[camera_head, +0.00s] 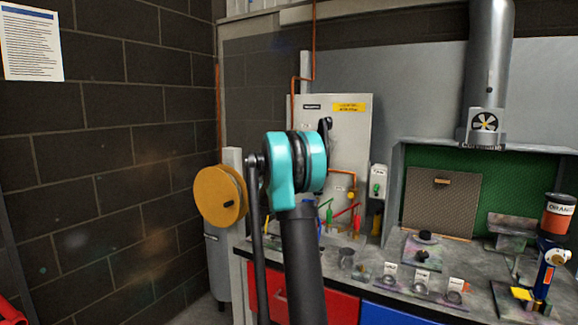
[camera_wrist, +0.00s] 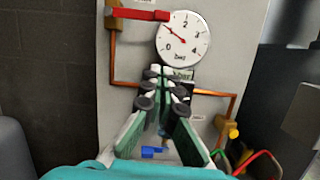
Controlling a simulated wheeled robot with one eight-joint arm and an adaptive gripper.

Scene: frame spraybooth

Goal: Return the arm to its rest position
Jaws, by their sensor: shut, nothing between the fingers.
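My gripper (camera_wrist: 166,78) shows in the wrist view, its two green and white fingers with dark rollers brought together at the tips. It is shut and holds nothing. It points toward a pale wall panel, with the tips appearing just below a round pressure gauge (camera_wrist: 184,45). I cannot tell the exact gap to the panel. In the head view, my raised arm with its teal joint stands in front of the same panel (camera_head: 346,135) and hides part of it. The gripper itself is not clear there.
A bench (camera_head: 392,312) with small cups and an orange paint cup (camera_head: 558,215) spreads to the right. A yellow reel (camera_head: 220,195) is left of my arm. Copper pipe (camera_wrist: 124,80) and a red lever (camera_wrist: 140,14) lie close around my gripper. Open space lies left, before the brick wall.

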